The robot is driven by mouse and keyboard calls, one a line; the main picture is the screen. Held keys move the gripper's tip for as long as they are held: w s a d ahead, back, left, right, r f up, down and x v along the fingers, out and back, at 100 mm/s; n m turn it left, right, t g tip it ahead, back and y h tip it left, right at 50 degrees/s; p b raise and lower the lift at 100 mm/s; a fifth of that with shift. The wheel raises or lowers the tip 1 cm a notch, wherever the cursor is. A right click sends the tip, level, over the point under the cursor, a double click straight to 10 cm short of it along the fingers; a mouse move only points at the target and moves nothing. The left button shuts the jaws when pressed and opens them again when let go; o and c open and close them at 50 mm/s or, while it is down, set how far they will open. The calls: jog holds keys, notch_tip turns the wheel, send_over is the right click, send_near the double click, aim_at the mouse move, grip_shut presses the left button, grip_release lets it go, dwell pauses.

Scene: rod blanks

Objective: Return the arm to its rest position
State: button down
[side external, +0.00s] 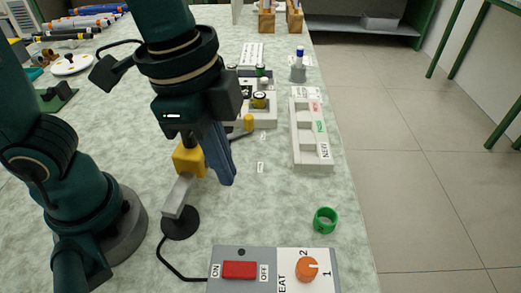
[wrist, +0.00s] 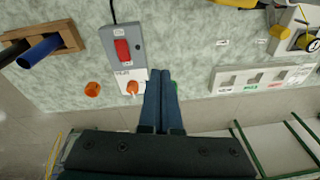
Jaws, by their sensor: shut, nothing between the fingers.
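My gripper (side external: 226,180) hangs over the table left of centre in the side view, its blue fingers pointing down. The fingers are together with nothing between them. They also show shut side by side in the wrist view (wrist: 160,73). In the side view, the fingers are just right of a yellow block (side external: 188,159) on a stand with a dark round base (side external: 180,224). I cannot tell the exact gap between them.
A switch box (side external: 240,254) with red switch and orange knob stands in front. A green ring (side external: 325,220) lies near the table's right edge. A labelled white tray (side external: 309,140) is behind it. An orange ring (wrist: 93,89) and wooden rack (wrist: 66,35) show in the wrist view.

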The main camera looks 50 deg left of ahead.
jog(key=a+n+t+y, duration=0.1)
jog(key=a+n+t, duration=0.3)
jog(key=a+n, duration=0.7)
jog(key=shift+s+a+r, duration=0.2)
jog(key=shift+s+a, duration=0.15)
jog(key=shift+a, duration=0.1)
